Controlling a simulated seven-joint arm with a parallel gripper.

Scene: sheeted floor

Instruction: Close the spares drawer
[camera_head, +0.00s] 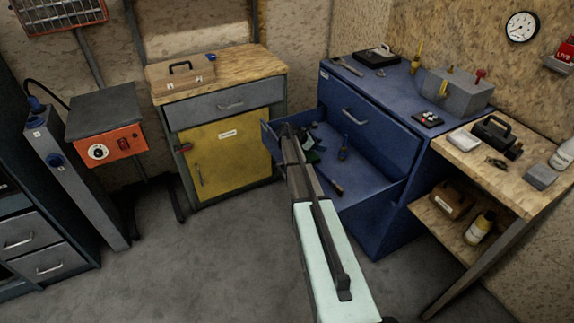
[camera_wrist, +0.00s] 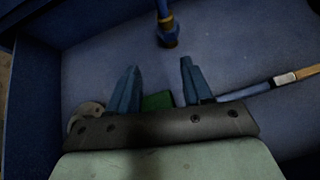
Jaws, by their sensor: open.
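A blue drawer (camera_head: 375,182) stands pulled out from the blue cabinet (camera_head: 385,228), below a closed drawer with a handle (camera_head: 353,117). I cannot read a spares label on it. Loose tools and small parts lie inside. My gripper (camera_head: 287,128) is over the drawer's outer left part, and my arm hides much of its front. In the wrist view my gripper (camera_wrist: 158,68) is open, fingers apart, above the blue drawer floor (camera_wrist: 95,62). Nothing is held between the fingers. Whether they touch the drawer is unclear.
A screwdriver (camera_wrist: 168,32) and a green part (camera_wrist: 157,102) lie in the drawer near my fingers. A wooden-topped cabinet with a yellow door (camera_head: 230,155) stands close on the left. A wooden workbench (camera_head: 510,180) stands on the right. The grey floor in front is clear.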

